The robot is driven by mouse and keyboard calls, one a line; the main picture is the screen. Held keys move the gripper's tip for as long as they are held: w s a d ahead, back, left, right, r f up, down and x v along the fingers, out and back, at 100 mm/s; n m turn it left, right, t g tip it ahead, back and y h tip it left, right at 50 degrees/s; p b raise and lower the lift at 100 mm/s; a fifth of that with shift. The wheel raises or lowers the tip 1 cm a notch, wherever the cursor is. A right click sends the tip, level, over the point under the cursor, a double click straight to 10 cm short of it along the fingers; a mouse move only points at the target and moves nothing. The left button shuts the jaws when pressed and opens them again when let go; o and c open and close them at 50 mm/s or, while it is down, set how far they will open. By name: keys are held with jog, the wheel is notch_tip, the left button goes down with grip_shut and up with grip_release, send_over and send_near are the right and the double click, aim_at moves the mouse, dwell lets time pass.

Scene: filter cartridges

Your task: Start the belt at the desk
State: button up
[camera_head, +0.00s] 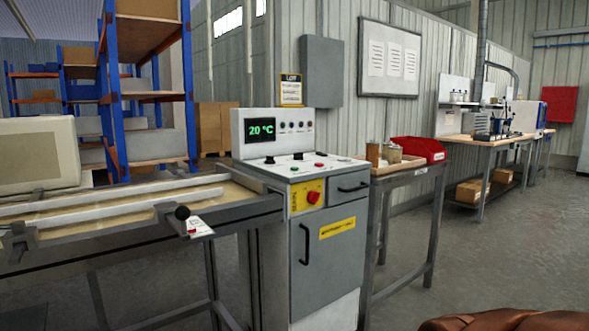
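The control desk (328,255) is a grey cabinet in the middle of the view. Its upright panel (240,148) has a display reading 20 °C and several small knobs. Its sloped top carries black knobs, red buttons and a green button (319,165). A red emergency-stop button (313,197) sits on a yellow plate on the front. The belt (120,204), a tan bed with pale rails in a dark frame, runs from the desk to the left edge. I cannot tell whether it is moving. My gripper is not in view.
A side table (408,180) with a red bin (418,149) and small boxes stands right of the desk. Blue shelving (110,90) is behind the belt. Workbenches (490,140) line the back right wall. Grey floor (480,250) is open at right; a brown object (510,320) shows bottom right.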

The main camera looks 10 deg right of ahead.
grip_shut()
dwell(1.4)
